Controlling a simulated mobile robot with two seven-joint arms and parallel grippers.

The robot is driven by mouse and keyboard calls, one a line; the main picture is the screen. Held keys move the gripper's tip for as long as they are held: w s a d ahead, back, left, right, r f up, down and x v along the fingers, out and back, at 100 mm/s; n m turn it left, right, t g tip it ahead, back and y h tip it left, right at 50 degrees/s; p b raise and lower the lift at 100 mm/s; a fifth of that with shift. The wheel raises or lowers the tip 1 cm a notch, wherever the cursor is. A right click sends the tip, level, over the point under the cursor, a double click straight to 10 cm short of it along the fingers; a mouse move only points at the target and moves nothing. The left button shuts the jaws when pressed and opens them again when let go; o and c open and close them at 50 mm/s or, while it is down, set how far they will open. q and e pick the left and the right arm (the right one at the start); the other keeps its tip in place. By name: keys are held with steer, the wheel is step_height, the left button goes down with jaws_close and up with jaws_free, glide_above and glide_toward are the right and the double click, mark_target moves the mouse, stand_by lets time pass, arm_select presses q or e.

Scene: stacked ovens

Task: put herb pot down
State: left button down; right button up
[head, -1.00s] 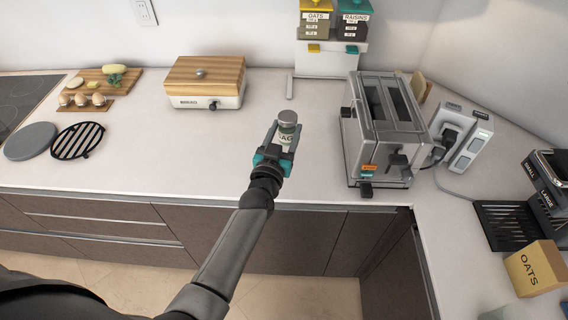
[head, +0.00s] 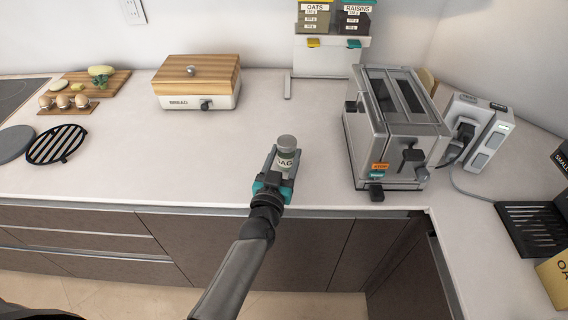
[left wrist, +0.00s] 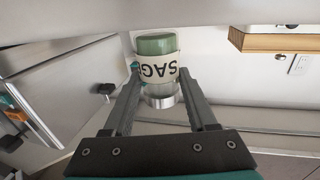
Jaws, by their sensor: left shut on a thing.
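The herb pot (head: 287,157) is a small jar with a grey lid and a pale label with dark letters. My left gripper (head: 279,165) is shut on it, one finger on each side. In the head view the jar appears upright over the counter (head: 220,150), left of the toaster. I cannot tell whether its base touches the counter. In the left wrist view the jar (left wrist: 156,70) shows upside down between the fingers (left wrist: 163,98), its label reading "SAG" and its green end at the top. My right gripper is not in view.
The toaster (head: 398,140) stands close on the right. A bread box (head: 198,92) with a wooden lid is behind left. A dispenser rack (head: 330,55) stands at the back. Eggs (head: 63,102) and a black trivet (head: 57,144) lie far left. The counter left of the gripper is clear.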

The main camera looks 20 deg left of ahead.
arm_select(q)
steer(key=shift+f+b, duration=0.3)
steer(key=shift+f, duration=0.35)
steer(key=shift+f, duration=0.1)
steer(key=shift+c, duration=1)
jaws_free()
steer(key=shift+s, duration=0.1)
steer(key=s+p, duration=0.1)
steer(key=s, duration=1)
steer(key=shift+s+d, duration=0.35)
steer(key=shift+s, duration=0.05)
